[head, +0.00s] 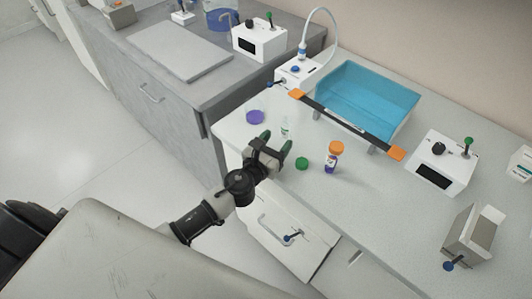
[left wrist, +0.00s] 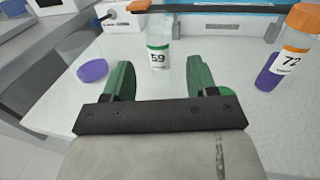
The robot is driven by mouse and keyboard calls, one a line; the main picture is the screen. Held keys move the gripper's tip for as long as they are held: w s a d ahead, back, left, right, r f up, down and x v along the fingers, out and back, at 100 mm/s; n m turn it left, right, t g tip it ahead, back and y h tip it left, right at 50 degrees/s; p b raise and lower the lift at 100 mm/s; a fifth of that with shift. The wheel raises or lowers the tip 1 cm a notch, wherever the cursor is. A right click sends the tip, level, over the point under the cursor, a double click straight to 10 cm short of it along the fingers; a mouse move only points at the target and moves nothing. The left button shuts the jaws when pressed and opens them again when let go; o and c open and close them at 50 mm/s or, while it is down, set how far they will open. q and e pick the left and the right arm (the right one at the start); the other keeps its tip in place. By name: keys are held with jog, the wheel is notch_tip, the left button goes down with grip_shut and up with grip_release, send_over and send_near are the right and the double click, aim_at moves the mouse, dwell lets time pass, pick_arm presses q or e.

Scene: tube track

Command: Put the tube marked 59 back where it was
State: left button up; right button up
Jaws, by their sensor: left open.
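The tube marked 59 (left wrist: 158,57) stands upright on the bench, with clear walls, a white label and green at its bottom. It also shows in the head view (head: 285,127), just beyond my left gripper. My left gripper (head: 276,143) is open and empty, low over the bench's front edge. In the left wrist view its green fingers (left wrist: 165,78) are spread, with the tube ahead between them, apart from both. I see no cap on the tube. A green cap (head: 302,163) lies to the right of the gripper. My right gripper is not in view.
A tube marked 72 (left wrist: 289,55) with an orange cap stands to the right. A purple cap (head: 255,117) lies to the left. Behind are a black bar with orange ends (head: 345,122) and a blue basin (head: 370,90). White devices (head: 440,165) flank it.

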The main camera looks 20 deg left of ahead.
pick_arm(q)
jog(key=s, duration=0.4)
jog(key=s+a, duration=0.1)
jog(key=s, duration=0.1)
jog(key=shift+b, duration=0.3)
